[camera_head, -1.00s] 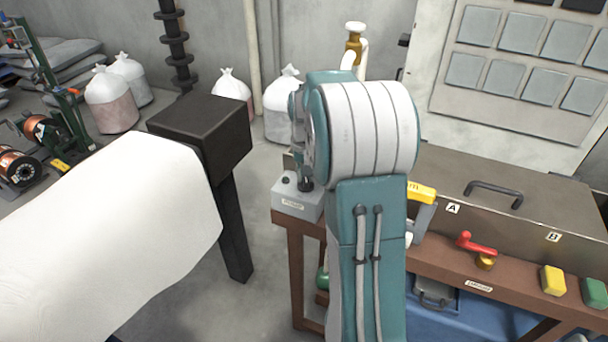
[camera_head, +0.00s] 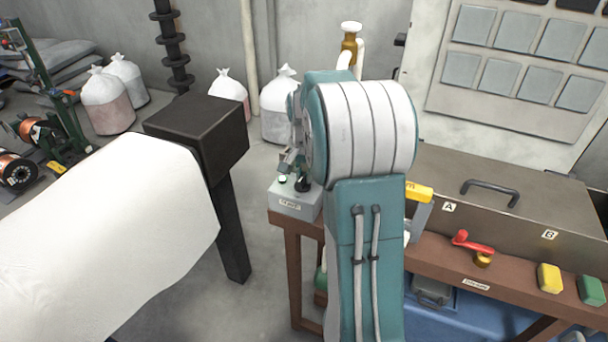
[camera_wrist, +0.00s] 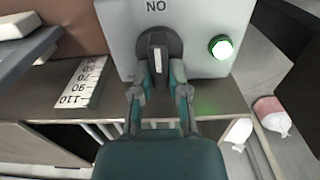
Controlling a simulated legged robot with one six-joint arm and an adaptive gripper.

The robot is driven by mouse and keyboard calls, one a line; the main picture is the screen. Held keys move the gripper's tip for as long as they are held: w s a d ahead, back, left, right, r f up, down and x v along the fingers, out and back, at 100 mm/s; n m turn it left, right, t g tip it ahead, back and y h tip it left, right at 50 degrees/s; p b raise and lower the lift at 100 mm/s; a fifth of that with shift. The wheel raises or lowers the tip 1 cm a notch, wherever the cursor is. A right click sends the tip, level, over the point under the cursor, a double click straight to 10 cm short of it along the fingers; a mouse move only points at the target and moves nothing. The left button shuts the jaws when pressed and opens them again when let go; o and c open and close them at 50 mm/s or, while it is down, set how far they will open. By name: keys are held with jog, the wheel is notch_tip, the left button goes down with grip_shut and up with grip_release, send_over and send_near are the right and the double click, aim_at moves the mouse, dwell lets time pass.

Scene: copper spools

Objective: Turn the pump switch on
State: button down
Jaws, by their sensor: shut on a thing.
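The pump switch is a dark round knob (camera_wrist: 157,52) on a grey box, with a pale bar in line with the upside-down ON label. My gripper (camera_wrist: 159,76) is shut on the switch, one finger on either side of its handle. Next to the knob, the lamp (camera_wrist: 222,47) glows bright white with a green rim. The grey switch box (camera_head: 292,205) also shows in the head view, at the left end of the brown bench. There my arm partly hides the box, and the lamp shows green.
The brown bench (camera_head: 520,285) carries a metal case (camera_head: 450,182) marked A and B, a red-handled valve (camera_head: 472,243), and yellow (camera_head: 550,278) and green (camera_head: 591,290) blocks. A printed scale (camera_wrist: 82,82) lies beside the box. White bags (camera_head: 280,105) stand on the floor behind.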

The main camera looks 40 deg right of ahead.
aim_at(303, 174)
jog(key=shift+f, duration=0.1)
jog(key=c, duration=0.6)
grip_release()
jog(key=shift+a, duration=0.1)
jog(key=shift+c, duration=0.2)
notch_tip(303, 174, up, 12)
jog(key=shift+w, duration=0.1)
